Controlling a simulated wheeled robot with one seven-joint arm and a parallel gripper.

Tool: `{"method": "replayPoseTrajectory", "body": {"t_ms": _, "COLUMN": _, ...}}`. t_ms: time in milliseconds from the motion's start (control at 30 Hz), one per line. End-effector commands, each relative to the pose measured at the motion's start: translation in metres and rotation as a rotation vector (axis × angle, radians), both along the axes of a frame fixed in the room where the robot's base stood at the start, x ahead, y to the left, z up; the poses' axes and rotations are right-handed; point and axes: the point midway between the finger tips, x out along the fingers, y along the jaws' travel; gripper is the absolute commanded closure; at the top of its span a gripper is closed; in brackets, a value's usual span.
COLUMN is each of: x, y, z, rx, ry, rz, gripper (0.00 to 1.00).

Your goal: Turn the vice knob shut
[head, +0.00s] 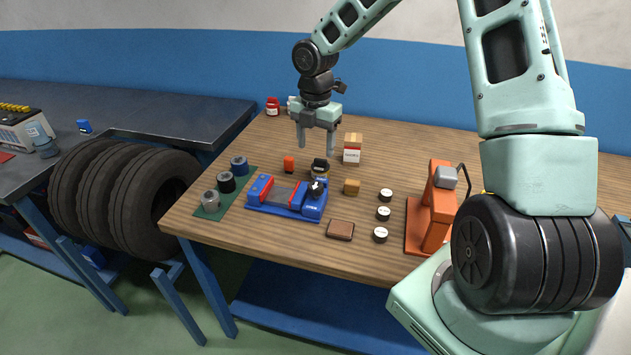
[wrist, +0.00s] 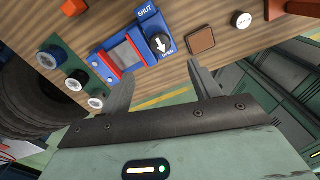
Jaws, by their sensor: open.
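The blue and red vice (head: 287,210) sits on the wooden bench near its front left edge. Its dark round knob (head: 317,187) is at the vice's right end. In the wrist view the vice (wrist: 104,52) and knob (wrist: 160,43) show from above; a white arrow on the knob points towards the OPEN label, with SHUT on the opposite side. The vice's jaws stand apart, with a grey gap between them. My gripper (head: 315,147) is open and empty, fingers pointing down, above the bench and behind the vice in the head view. It is not touching the knob.
A green mat (head: 238,190) with several dark and grey rollers lies left of the vice. A brown square pad (head: 340,230) and several white-topped knobs (head: 383,213) lie to the right, before an orange press (head: 437,208). A small box (head: 352,150) stands behind.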

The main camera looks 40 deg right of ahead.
Motion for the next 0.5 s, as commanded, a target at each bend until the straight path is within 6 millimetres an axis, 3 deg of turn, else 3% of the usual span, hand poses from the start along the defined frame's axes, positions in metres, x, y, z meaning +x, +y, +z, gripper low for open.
{"method": "replayPoseTrajectory", "body": {"t_ms": 300, "x": -0.001, "y": 0.002, "z": -0.068, "rx": 0.002, "ry": 0.005, "rz": 0.001, "gripper": 0.38}}
{"method": "replayPoseTrajectory", "body": {"t_ms": 500, "x": -0.001, "y": 0.002, "z": -0.103, "rx": 0.001, "ry": 0.003, "rz": 0.001, "gripper": 0.38}}
